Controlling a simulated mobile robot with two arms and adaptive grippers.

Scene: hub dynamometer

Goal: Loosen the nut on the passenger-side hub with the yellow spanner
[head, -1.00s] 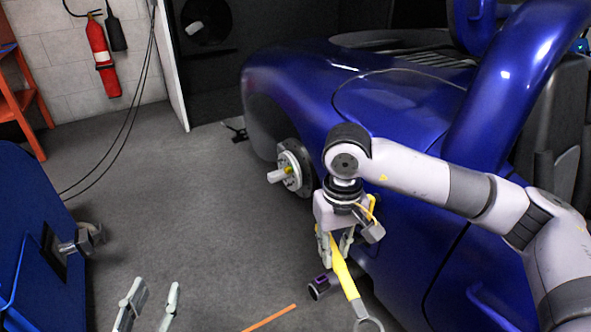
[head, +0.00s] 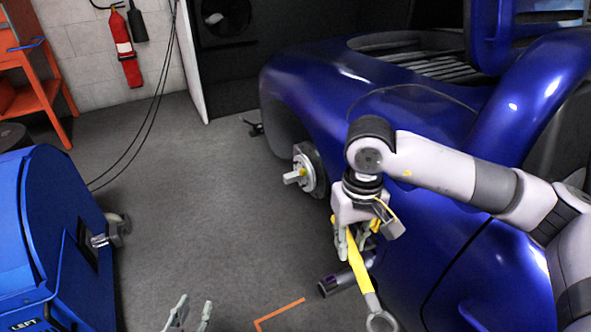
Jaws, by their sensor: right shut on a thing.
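The wheel hub (head: 306,172) sits in the front wheel arch of the blue car, with a pale stub and a small yellow nut-like part (head: 302,173) at its middle. My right gripper (head: 354,246) is shut on the yellow spanner (head: 360,262), to the right of and nearer than the hub. The spanner tilts downward, with its grey ring end (head: 380,321) at the bottom. The spanner is apart from the hub. My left gripper (head: 189,312) is at the bottom edge, its two fingers apart and nothing between them.
The blue car (head: 410,170) fills the right side. A blue machine marked LEFT (head: 50,240) with a protruding shaft (head: 112,230) stands at the left. A dark cylinder (head: 335,284) lies near the spanner. An orange floor line (head: 280,313) is in front. The grey floor between is clear.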

